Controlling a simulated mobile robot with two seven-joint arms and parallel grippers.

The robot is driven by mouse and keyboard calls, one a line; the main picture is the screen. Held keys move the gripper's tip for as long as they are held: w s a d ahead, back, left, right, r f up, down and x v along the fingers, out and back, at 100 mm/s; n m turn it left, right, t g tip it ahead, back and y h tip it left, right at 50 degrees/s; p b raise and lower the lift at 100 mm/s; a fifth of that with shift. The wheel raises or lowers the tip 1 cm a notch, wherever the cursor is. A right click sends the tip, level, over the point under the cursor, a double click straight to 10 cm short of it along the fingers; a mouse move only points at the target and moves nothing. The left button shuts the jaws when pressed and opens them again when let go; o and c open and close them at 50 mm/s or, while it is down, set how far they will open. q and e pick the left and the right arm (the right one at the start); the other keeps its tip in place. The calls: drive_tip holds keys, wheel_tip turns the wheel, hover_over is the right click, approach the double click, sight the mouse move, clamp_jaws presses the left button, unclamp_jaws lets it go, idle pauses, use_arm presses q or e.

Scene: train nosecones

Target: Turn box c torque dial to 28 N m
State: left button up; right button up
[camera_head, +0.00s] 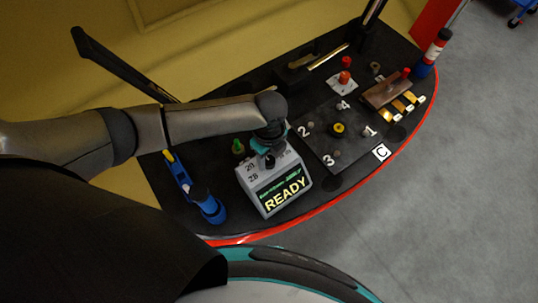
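The grey torque box (277,191) stands on the black bench. Its screen reads "READY" in yellow under a line of small green text too small to read. The numbers 20 and 28 show at the left of its top, and smaller marks too blurred to read show at the right. My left gripper (268,161) points down over the top of the box, where the dial sits. The gripper hides most of the dial, so I cannot tell its setting or whether the fingers grip it. My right gripper is out of view. A white C label (381,152) lies at the bench edge.
A dark plate (335,150) marked 1 to 4 lies right of the box. A blue tool (207,206) and a green piece (238,146) are at its left. A brown block (387,92), red-topped parts (345,77) and a red-blue bottle (433,52) stand farther right. The bench has a red edge.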

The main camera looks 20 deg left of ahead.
use_arm(q)
clamp_jaws()
idle(0.3)
